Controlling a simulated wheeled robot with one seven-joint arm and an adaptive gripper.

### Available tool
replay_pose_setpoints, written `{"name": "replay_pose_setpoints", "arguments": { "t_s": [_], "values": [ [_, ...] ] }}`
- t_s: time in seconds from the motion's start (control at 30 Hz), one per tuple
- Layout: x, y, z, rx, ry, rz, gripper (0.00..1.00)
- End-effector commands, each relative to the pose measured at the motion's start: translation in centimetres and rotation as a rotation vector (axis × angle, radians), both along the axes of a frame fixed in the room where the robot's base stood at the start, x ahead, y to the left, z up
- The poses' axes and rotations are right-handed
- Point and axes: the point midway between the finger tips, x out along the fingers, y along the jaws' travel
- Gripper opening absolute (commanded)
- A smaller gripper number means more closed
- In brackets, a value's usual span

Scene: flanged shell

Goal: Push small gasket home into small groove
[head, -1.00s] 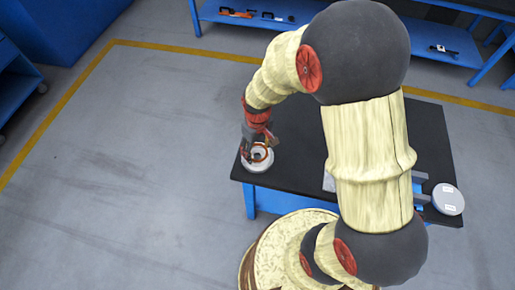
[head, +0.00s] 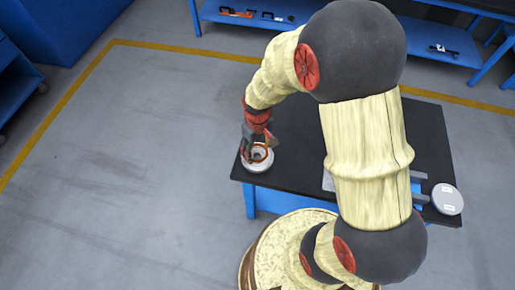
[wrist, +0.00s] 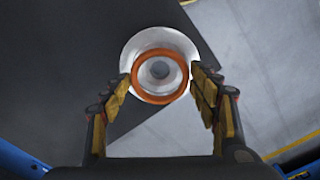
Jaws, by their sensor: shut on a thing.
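The orange gasket (wrist: 158,99) is a thin ring held between the two fingertips of my gripper (wrist: 160,82) in the wrist view. The white round flanged shell (wrist: 160,37) is behind the ring, and the ring overlaps its middle. In the head view, my gripper (head: 256,145) is low over the shell (head: 257,165) at the left corner of the black table. The groove itself cannot be made out, and whether the ring touches the shell cannot be told.
The black table (head: 290,150) is bare around the shell, whose place is close to the table's edge. A blue bench (head: 270,20) stands at the back.

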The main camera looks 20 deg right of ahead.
Motion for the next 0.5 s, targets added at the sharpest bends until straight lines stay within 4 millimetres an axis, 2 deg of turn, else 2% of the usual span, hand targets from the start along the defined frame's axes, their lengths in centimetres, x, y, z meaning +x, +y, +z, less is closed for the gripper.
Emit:
{"name": "replay_pose_setpoints", "arguments": {
  "t_s": [0.5],
  "values": [
    [0.03, 0.00, -0.74, 0.000, -0.001, 0.000, 0.27]
  ]
}}
